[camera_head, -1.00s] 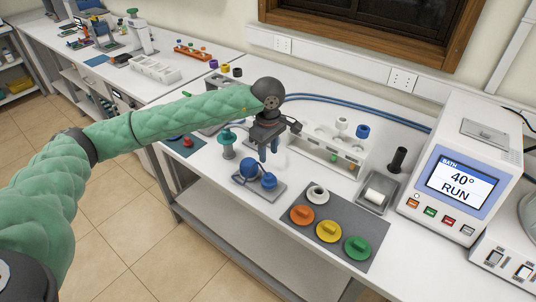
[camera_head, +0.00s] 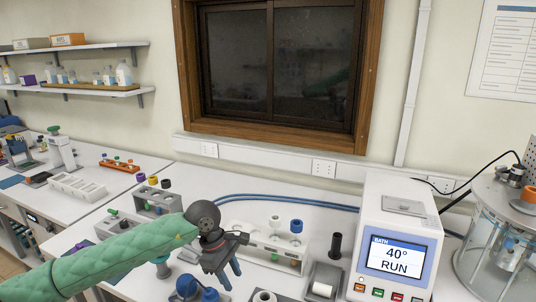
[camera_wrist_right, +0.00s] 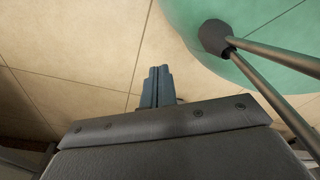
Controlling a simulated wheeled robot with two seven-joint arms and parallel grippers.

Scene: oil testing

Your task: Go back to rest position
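My left gripper (camera_head: 230,275) hangs at the end of the green-sleeved left arm in the head view, over the bench. Its blue fingers point down with a small gap between them, and nothing shows in the gap. It is above and to the right of the blue round pieces (camera_head: 187,286) on their small stand. My right gripper (camera_wrist_right: 158,72) shows in the right wrist view with its fingers together and nothing between them. Tiled floor lies beyond it. My right arm does not show in the head view.
The bath unit (camera_head: 392,238) with its lit screen stands right of my left gripper. A white rack (camera_head: 262,243) stands just behind the gripper, and a black cylinder (camera_head: 335,246) is to its right. A glass vessel (camera_head: 492,240) stands at far right.

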